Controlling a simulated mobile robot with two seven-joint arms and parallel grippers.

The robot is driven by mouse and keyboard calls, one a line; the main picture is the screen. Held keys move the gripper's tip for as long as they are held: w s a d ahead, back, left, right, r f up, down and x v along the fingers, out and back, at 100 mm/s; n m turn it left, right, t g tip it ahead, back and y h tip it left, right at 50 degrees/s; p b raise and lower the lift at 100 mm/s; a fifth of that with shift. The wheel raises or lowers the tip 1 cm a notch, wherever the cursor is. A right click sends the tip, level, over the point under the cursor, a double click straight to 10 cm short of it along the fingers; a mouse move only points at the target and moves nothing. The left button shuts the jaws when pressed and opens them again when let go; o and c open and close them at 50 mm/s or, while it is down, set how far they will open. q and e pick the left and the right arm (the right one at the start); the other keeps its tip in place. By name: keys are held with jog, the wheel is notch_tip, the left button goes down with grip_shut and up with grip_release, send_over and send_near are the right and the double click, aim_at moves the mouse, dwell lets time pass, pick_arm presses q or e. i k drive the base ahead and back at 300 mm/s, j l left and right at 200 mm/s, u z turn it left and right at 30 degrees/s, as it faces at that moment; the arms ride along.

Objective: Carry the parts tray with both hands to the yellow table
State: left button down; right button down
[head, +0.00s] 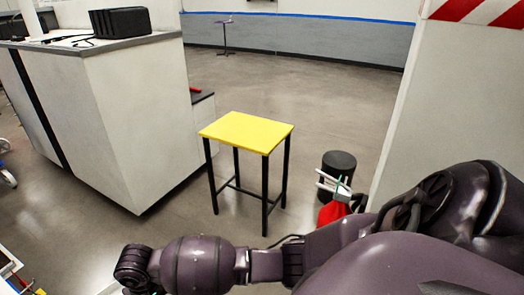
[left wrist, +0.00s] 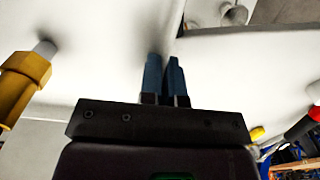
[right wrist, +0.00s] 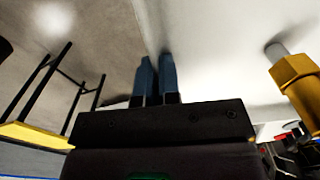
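The white surface of the parts tray (left wrist: 95,70) fills much of the left wrist view, and it also shows in the right wrist view (right wrist: 215,50). My left gripper (left wrist: 164,62) has its blue fingers close together on a thin edge of it. My right gripper (right wrist: 157,62) likewise pinches an edge of it. A gold hexagonal part (left wrist: 25,85) is near my left gripper, and another gold part (right wrist: 298,80) is near my right. The yellow table (head: 247,131) stands ahead on black legs, its visible top empty.
A white counter (head: 135,110) with a black case (head: 120,22) stands left of the table. A black cylinder (head: 338,166) and a red object (head: 333,212) are to its right, near a white wall (head: 450,95). Open floor lies before and behind the table.

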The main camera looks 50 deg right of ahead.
aim_at(247, 129)
jog(key=i+l+z, duration=0.55)
jog(key=i+z, duration=0.25)
jog(key=i, duration=0.25)
jog(key=i+j+z, duration=0.1)
jog(key=i+z, duration=0.35)
jog(key=i, duration=0.25)
jog(key=i+j+z, duration=0.3)
jog(key=i+z, duration=0.15)
jog(key=i, duration=0.2)
jog(key=i+j+z, duration=0.9)
jog(key=i+j, duration=0.25)
jog(key=j, duration=0.2)
